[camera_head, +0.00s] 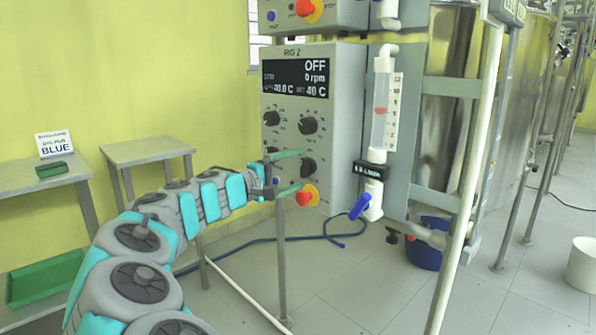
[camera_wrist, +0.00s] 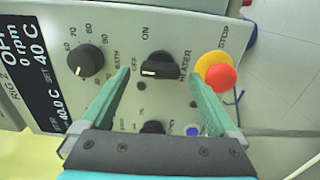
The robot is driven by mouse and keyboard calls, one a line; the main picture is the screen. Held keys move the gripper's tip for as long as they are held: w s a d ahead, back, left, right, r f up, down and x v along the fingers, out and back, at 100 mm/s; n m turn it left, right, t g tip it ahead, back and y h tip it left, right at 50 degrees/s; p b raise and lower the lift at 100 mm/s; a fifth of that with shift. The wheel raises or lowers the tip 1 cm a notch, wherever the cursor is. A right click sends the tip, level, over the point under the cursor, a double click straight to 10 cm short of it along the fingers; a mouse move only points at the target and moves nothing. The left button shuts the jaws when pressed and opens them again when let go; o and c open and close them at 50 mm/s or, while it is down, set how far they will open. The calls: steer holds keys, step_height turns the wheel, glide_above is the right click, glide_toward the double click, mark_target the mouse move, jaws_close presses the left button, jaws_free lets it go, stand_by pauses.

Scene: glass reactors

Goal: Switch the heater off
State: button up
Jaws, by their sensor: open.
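The heater knob (camera_wrist: 160,66) is a black rotary switch on the grey RIG 2 panel (camera_head: 335,150). In the wrist view, ON is printed above it, OFF at its left and HEATER at its right. In the head view the knob (camera_head: 308,168) is at the panel's lower right. My gripper (camera_wrist: 158,74) is open, with a green finger on either side of the knob; whether they touch it is not clear. It also shows in the head view (camera_head: 301,170).
A red stop button (camera_wrist: 221,77) on yellow is close beside one finger. The bath dial (camera_wrist: 86,60) is beside the other. A lower knob (camera_wrist: 152,127) and a blue button (camera_wrist: 193,131) show between the fingers. A flow tube (camera_head: 381,110) with a blue valve handle (camera_head: 359,207) is right of the panel.

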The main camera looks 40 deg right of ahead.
steer(key=a, duration=0.6)
steer(key=shift+s+a+b, duration=0.15)
steer(key=shift+s+b, duration=0.1)
steer(key=shift+b, duration=0.1)
